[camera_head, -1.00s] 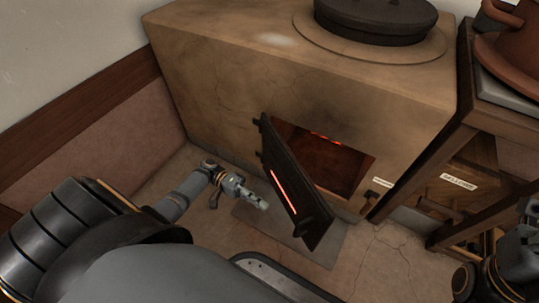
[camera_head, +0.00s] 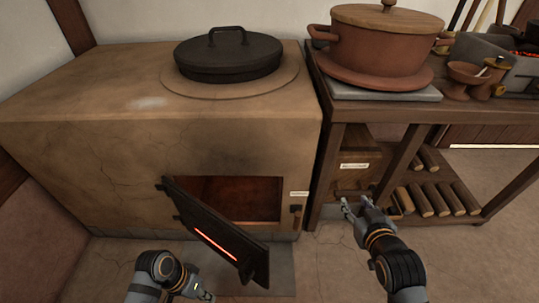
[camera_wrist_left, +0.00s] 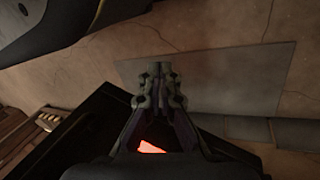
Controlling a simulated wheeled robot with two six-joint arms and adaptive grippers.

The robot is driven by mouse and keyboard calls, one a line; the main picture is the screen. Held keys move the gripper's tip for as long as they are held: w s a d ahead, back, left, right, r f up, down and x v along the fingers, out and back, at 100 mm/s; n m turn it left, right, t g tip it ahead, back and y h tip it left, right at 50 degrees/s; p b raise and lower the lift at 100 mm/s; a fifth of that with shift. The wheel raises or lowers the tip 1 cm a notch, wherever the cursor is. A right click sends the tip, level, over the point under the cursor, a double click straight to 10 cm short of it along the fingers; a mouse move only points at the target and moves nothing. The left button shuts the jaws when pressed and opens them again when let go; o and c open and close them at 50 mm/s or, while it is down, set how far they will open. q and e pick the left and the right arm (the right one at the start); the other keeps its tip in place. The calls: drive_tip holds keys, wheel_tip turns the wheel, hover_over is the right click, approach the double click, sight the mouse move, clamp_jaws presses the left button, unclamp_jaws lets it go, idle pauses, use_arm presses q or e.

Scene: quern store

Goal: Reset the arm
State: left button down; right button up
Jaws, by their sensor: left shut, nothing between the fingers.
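My left arm shows at the bottom left of the head view, its gripper (camera_head: 203,292) low in front of the stove's open door and partly cut off by the frame edge. In the left wrist view the left gripper (camera_wrist_left: 158,85) is shut and empty, above the floor slab and beside the dark door (camera_wrist_left: 95,118). My right gripper (camera_head: 355,205) is at the right of the head view, in front of the wooden shelf unit, with its fingers apart and nothing seen between them.
The clay stove (camera_head: 90,120) has its dark hinged door (camera_head: 212,232) swung open, with a glowing red slit. A lidded black pot (camera_head: 228,58) sits on top. The wooden table (camera_head: 400,108) on the right holds a clay pot (camera_head: 385,45), with several logs (camera_head: 440,198) below.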

drive_tip(key=s+d+f+g, duration=0.2)
drive_tip(key=s+f+g, duration=0.7)
drive_tip(key=s+f, duration=0.35)
use_arm(q)
drive_tip(key=w+a+r+n+t+y+p, duration=0.1)
drive_tip(key=w+a+r+t+y+p, duration=0.1)
drive_tip(key=a+r+y+p, duration=0.25)
drive_tip(key=w+a+r+n+t+y+p, duration=0.1)
drive_tip(key=w+a+r+t+p, duration=0.15)
drive_tip(key=r+p, duration=0.4)
drive_tip(key=s+a+r+g+p, duration=0.1)
drive_tip(key=s+r+p, duration=0.2)
drive_tip(key=s+p, duration=0.8)
drive_tip(key=s+a+r+g+p, duration=0.1)
drive_tip(key=s+r+p, duration=0.3)
drive_tip(key=s+p, duration=0.8)
drive_tip(key=a+p, duration=0.1)
drive_tip(key=p, duration=1.6)
drive_tip(key=shift+r+n+p, duration=0.25)
drive_tip(key=shift+n+p, duration=0.15)
use_arm(e)
drive_tip(key=s+d+r+g, duration=0.1)
drive_tip(key=s+r, duration=0.3)
drive_tip(key=s, duration=0.7)
drive_tip(key=s+d+r+g, duration=0.1)
drive_tip(key=s+r, duration=0.4)
drive_tip(key=s, duration=0.6)
drive_tip(key=shift+d+m+g+h, duration=0.3)
drive_tip(key=shift+d+m, duration=0.1)
drive_tip(key=shift+d, duration=0.35)
